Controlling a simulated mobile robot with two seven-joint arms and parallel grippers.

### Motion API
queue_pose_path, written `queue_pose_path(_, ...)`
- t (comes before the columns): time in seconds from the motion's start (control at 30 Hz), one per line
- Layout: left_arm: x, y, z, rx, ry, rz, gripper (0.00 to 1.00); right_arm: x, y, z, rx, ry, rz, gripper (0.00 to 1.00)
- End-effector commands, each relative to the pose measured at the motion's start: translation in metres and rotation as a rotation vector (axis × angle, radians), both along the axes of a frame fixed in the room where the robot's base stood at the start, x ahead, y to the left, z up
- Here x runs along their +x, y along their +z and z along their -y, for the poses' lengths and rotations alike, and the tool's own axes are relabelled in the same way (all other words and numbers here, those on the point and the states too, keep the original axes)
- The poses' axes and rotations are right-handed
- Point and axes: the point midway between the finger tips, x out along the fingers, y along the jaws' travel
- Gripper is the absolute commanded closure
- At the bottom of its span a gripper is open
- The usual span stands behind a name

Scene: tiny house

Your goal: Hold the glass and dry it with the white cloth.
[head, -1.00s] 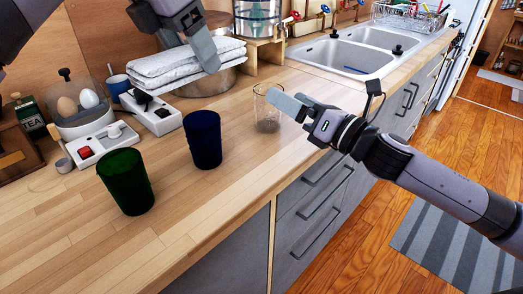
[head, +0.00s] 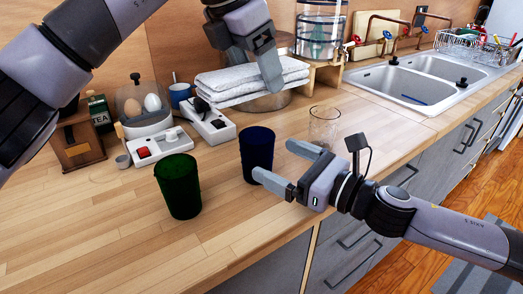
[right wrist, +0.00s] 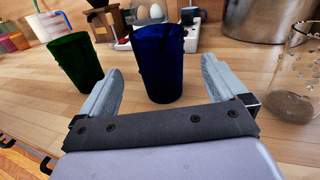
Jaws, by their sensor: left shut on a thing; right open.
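A clear glass (head: 324,127) stands upright on the counter; it also shows at the right of the right wrist view (right wrist: 294,85). A dark blue glass (head: 257,152) and a green glass (head: 178,187) stand left of it. The folded white cloth (head: 225,84) is stacked near the back. My left gripper (head: 268,75) is at the cloth's right end, shut on it; the grip itself is partly hidden. My right gripper (head: 283,165) is open and empty. In the right wrist view the blue glass (right wrist: 158,65) stands just beyond the gap between its fingers.
A double sink (head: 425,80) and dish rack (head: 475,45) are at the right. An egg cooker (head: 143,107), a power strip (head: 209,123) and a tea tin (head: 99,112) line the back left. The front left counter is clear.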

Motion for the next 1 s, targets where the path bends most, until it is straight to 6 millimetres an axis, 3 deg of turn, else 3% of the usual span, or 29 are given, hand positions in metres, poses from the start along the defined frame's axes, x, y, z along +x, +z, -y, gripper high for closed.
queue_pose_path(0.2,0.0,0.0,0.0,0.0,0.0,0.0,0.48,0.022,0.001,-0.029,0.001,0.001,0.0,0.01)
queue_pose_path(0.4,0.0,0.0,0.0,0.0,0.0,0.0,0.48,0.035,0.0,-0.043,0.001,0.0,0.0,0.01)
queue_pose_path(0.8,0.0,0.0,0.0,0.0,0.0,0.0,0.48,0.039,0.0,-0.048,0.001,0.0,-0.002,0.01)
queue_pose_path(0.83,0.0,0.0,0.0,0.0,0.0,0.0,0.48,0.039,0.0,-0.048,0.001,0.0,-0.002,0.05)
queue_pose_path(0.87,0.0,0.0,0.0,0.0,0.0,0.0,0.48,0.039,0.0,-0.048,0.001,0.0,-0.002,0.14)
queue_pose_path(1.0,0.0,0.0,0.0,0.0,0.0,0.0,0.48,0.039,0.0,-0.048,0.001,0.0,-0.002,0.6)
